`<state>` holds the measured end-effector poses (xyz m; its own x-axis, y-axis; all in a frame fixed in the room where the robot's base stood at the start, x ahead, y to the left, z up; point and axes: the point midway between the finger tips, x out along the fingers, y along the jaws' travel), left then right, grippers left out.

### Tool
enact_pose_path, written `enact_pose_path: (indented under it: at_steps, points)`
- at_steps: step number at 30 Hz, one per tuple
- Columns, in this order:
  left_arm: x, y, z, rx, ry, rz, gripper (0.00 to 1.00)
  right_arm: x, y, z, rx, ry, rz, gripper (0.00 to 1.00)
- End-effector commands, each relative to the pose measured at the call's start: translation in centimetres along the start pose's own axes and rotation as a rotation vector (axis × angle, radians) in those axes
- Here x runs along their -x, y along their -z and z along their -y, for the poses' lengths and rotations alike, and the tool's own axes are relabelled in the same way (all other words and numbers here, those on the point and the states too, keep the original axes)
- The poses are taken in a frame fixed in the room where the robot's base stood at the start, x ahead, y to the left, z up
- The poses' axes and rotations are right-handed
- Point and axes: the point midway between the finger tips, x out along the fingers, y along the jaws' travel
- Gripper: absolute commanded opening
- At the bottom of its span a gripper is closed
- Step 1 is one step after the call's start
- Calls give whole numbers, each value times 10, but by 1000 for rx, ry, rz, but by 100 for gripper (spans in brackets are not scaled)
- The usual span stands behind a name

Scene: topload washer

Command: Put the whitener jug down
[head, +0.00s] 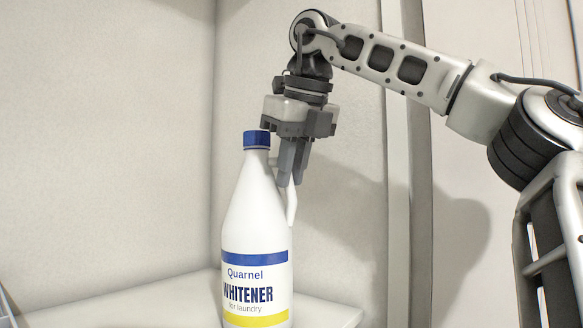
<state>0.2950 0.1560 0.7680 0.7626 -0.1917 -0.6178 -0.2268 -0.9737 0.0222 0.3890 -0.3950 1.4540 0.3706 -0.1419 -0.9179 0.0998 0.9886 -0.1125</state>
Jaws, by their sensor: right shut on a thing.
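The whitener jug (256,235) is a white bottle with a blue cap and a label with blue and yellow bands. It stands upright in the middle of the head view, and its bottom is cut off by the frame's lower edge. My right gripper (291,181) points down from above and is shut on the jug's handle, at the right side of its neck. Whether the jug's base touches the surface below cannot be seen. My left gripper is not in view.
A pale shelf or ledge (325,312) runs behind and to the right of the jug. Pale walls (110,140) close in at the left and back, with a vertical edge (398,200) to the right.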

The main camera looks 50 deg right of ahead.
Motion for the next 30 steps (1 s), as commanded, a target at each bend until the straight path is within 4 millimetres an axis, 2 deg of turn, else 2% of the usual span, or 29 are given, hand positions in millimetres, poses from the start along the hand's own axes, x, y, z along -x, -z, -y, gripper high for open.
enact_pose_path:
  at_steps: [1, 3, 4, 14, 24, 30]
  points:
    - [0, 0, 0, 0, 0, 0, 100, 4, -2, 0, -3, -2, 18, 18]
    - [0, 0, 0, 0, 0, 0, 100, 4, -2, 0, -2, -2, 16, 37]
    - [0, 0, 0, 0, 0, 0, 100, 4, -1, 0, -2, -2, 14, 40]
    - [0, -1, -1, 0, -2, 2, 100, -3, 1, 0, 1, 0, -9, 40]
    - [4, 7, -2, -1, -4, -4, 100, 55, 0, -1, -2, 2, 7, 40]
    - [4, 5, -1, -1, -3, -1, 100, 74, 0, -1, -1, -2, 8, 40]
